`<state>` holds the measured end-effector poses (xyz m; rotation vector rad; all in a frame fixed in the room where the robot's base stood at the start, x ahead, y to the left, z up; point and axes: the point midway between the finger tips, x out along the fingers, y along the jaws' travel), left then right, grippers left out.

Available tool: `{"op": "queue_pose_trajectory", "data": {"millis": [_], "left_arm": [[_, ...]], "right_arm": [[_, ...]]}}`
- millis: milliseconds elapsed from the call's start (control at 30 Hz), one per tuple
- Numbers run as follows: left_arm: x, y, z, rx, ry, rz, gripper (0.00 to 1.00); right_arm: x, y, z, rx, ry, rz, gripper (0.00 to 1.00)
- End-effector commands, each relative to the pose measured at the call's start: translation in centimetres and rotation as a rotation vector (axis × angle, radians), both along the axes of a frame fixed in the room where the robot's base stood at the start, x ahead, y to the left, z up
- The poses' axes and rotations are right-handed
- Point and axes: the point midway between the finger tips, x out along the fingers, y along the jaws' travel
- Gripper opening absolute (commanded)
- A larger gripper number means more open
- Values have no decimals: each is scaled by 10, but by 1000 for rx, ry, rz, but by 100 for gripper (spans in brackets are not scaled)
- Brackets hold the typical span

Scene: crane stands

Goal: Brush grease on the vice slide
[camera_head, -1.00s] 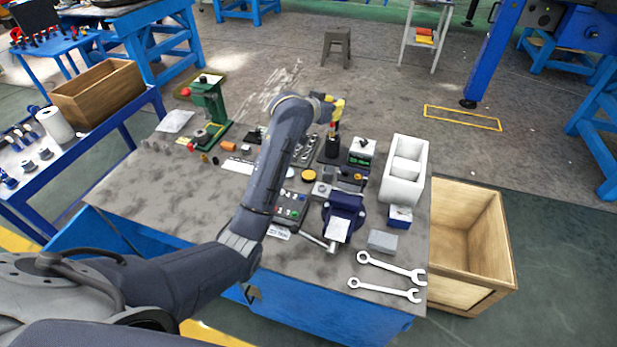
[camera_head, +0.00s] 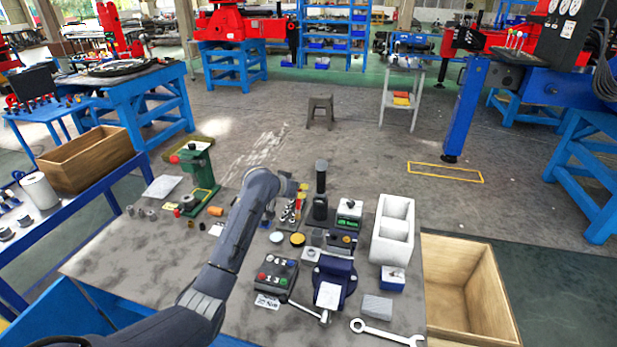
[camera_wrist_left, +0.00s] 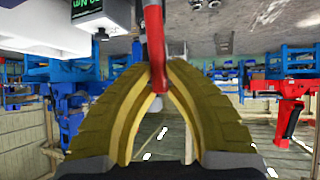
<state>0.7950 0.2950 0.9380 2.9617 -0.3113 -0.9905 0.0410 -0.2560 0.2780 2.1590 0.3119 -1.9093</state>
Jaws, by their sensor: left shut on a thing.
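My left gripper (camera_head: 303,187) is over the back middle of the bench, left of a black upright holder (camera_head: 320,205). In the left wrist view its yellow-lined fingers (camera_wrist_left: 158,88) are shut on a slim red handle (camera_wrist_left: 155,45). This looks like the brush; its bristles cannot be made out. The blue vice (camera_head: 332,283) with a pale top plate stands at the bench's front right, apart from the gripper. Its slide is too small to make out clearly. A round yellow-topped tin (camera_head: 298,239) sits behind and left of the vice. My right gripper is not visible.
A black button box (camera_head: 276,276) sits left of the vice. A grey block (camera_head: 377,306), a wrench (camera_head: 385,333) and a white divided bin (camera_head: 393,228) are to its right. A green press (camera_head: 197,180) stands at the back left.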

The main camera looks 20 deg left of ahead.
Motion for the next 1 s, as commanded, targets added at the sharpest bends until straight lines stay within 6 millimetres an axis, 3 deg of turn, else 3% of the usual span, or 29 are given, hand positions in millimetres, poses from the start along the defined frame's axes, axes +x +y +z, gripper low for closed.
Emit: {"op": "queue_pose_trajectory", "data": {"millis": [67,367,1000], "left_arm": [[-2,0,-14,-4,36,-6,0],[-4,-2,-23,-8,96,-8,0],[-4,-2,-71,-8,96,-7,0]], "right_arm": [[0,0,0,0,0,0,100],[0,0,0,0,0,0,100],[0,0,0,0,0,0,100]]}}
